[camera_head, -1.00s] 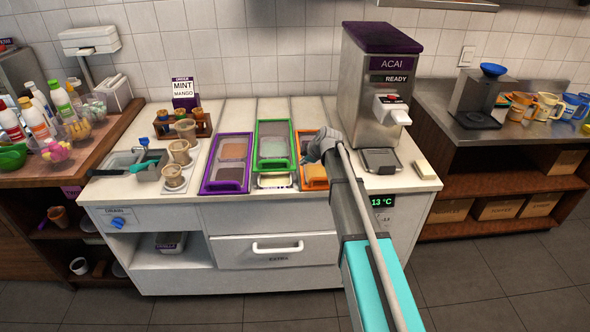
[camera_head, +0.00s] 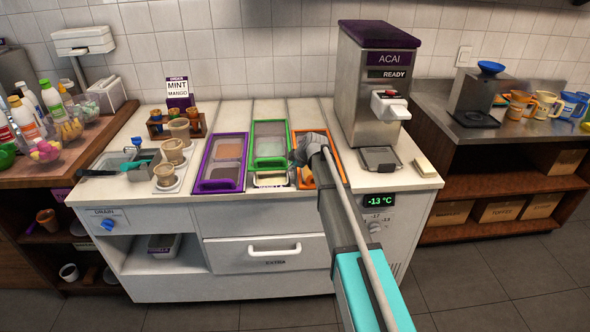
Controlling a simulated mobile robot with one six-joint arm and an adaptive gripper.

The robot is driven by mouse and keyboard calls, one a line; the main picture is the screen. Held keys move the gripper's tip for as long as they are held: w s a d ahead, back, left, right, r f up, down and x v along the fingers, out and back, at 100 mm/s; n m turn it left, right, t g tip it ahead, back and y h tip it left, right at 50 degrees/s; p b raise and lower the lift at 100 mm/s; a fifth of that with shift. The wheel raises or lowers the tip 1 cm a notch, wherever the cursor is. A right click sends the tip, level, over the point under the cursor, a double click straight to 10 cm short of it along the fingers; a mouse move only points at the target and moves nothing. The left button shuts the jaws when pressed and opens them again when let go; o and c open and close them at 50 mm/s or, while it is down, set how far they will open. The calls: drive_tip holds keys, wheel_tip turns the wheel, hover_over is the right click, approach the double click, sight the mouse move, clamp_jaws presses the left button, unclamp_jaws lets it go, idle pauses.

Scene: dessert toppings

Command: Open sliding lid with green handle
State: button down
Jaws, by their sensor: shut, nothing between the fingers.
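The green-framed lid (camera_head: 257,134) with its green handle (camera_head: 270,161) is at the middle of the counter, between the purple-framed lid (camera_head: 203,165) and the orange-framed lid (camera_head: 334,168). The green lid sits farther back than the purple one. A strip with a pale label (camera_head: 270,183) shows uncovered in front of it. My gripper (camera_head: 298,156) is shut and empty at the right end of the green handle. I cannot tell whether it touches the handle. My gripper and arm hide part of the orange lid and the green lid's right edge.
The acai machine (camera_head: 376,75) stands behind and right of my gripper. Cups in a wooden rack (camera_head: 158,130), stacked cups (camera_head: 170,152) and a small sink (camera_head: 116,160) are at the left. The counter (camera_head: 410,181) is bare near its front right.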

drive_tip(key=shift+b+x, duration=0.7)
drive_tip(key=shift+x, duration=0.55)
drive_tip(key=shift+w, duration=0.15)
